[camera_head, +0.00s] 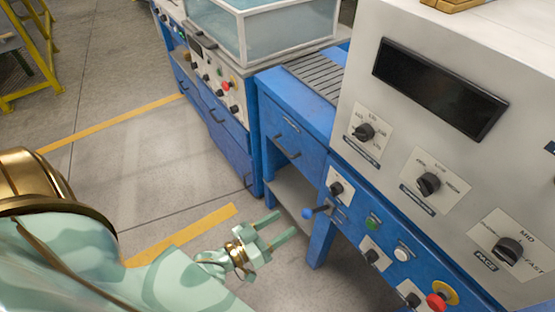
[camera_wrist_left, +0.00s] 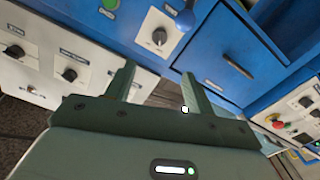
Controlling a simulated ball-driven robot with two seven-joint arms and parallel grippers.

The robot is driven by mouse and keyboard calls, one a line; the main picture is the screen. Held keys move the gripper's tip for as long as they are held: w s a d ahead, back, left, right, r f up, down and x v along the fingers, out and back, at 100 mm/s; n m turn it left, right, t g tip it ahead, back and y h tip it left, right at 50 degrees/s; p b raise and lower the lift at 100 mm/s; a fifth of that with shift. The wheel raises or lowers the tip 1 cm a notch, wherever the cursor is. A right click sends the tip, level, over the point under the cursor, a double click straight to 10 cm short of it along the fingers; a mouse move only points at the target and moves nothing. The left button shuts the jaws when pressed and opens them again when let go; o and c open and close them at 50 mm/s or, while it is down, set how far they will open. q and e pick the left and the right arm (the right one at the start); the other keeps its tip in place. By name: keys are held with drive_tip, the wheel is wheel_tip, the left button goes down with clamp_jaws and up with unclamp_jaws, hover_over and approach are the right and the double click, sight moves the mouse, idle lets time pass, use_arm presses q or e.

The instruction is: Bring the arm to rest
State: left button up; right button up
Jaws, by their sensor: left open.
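My left gripper (camera_head: 278,229) is pale green with a gold band and reaches in from the lower left in the head view. Its two fingers are apart with nothing between them. It hangs over the floor, in front of the blue machine bench and apart from it as far as I can see. In the left wrist view the open fingers (camera_wrist_left: 158,84) point toward the blue panel and a white knob plate. My right gripper is in neither view.
A white control box (camera_head: 440,120) with a dark display and knobs stands at the right. Below it, a blue panel carries a blue-tipped lever (camera_head: 308,213) and a red button (camera_head: 436,301). A glass-sided case (camera_head: 265,30) stands at the back.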

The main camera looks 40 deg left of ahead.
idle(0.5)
use_arm(q)
drive_tip(key=s+a+f+m+g+y, duration=0.1)
drive_tip(key=s+a+f+g, duration=0.2)
drive_tip(key=f, duration=0.4)
drive_tip(key=s+a+f+m+g+y, duration=0.1)
drive_tip(key=s+f+g+y, duration=0.1)
drive_tip(key=s+f, duration=0.35)
drive_tip(key=s+a+f+m+g+y, duration=0.1)
drive_tip(key=s+a+f+g, duration=0.15)
drive_tip(key=f, duration=0.55)
drive_tip(key=s+d+f+g+y, duration=0.1)
drive_tip(key=s+f+g, duration=0.3)
drive_tip(key=s, duration=0.9)
drive_tip(key=s+d+f+g+y, duration=0.1)
drive_tip(key=s+f+g, duration=0.4)
drive_tip(key=s, duration=0.8)
wheel_tip(320, 180, down, 2)
drive_tip(key=shift+f, duration=0.25)
drive_tip(key=shift+s+d+g, duration=0.1)
drive_tip(key=shift+g, duration=0.15)
